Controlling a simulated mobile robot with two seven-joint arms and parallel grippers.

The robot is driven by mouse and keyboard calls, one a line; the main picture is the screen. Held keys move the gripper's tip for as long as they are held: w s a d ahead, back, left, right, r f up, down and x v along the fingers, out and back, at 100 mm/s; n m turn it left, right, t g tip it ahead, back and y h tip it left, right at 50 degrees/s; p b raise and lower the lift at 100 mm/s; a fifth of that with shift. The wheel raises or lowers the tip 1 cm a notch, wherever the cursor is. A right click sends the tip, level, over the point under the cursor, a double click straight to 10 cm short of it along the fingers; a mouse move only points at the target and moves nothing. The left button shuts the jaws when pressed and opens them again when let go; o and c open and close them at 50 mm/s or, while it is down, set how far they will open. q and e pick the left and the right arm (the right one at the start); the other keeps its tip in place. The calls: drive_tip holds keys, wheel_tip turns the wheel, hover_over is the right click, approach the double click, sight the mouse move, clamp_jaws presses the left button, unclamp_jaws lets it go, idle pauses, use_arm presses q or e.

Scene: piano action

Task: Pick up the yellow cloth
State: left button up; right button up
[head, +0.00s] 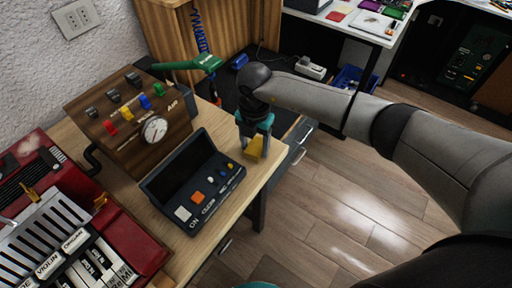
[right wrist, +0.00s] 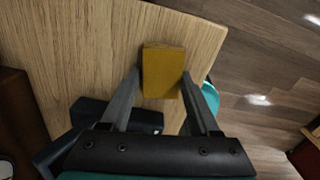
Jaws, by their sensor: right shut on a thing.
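The yellow cloth (head: 255,149) is a small folded block at the right edge of the wooden table in the head view. My right gripper (head: 255,139) points down and is shut on it. In the right wrist view the cloth (right wrist: 163,72) sits between the two fingertips of my right gripper (right wrist: 162,82), with a finger against each side. I cannot tell whether its lower side touches the table.
A dark open-lidded box with buttons (head: 206,196) stands just left of the gripper. Behind it are a wooden box with a gauge (head: 137,123) and a green-handled tool (head: 185,65). A red accordion (head: 140,240) lies at the left. The floor right of the table is clear.

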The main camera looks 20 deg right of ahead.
sight(255, 147)
drive_tip(key=shift+c, duration=0.7)
use_arm(q)
drive_tip(key=shift+s, duration=0.15)
use_arm(e)
drive_tip(key=shift+r, duration=0.6)
wheel_tip(255, 147, up, 17)
drive_tip(key=p, duration=0.3)
drive_tip(key=shift+r+p, duration=0.15)
drive_tip(key=shift+p, duration=0.25)
use_arm(q)
drive_tip(key=shift+s+d+r, duration=0.2)
drive_tip(key=shift+r, duration=0.45)
drive_tip(key=shift+s+d+r, duration=0.2)
drive_tip(key=shift+d+r, duration=0.05)
drive_tip(key=shift+r, duration=0.35)
drive_tip(key=shift+s+d+r, duration=0.2)
drive_tip(key=shift+r, duration=0.45)
use_arm(e)
drive_tip(key=shift+r, duration=0.8)
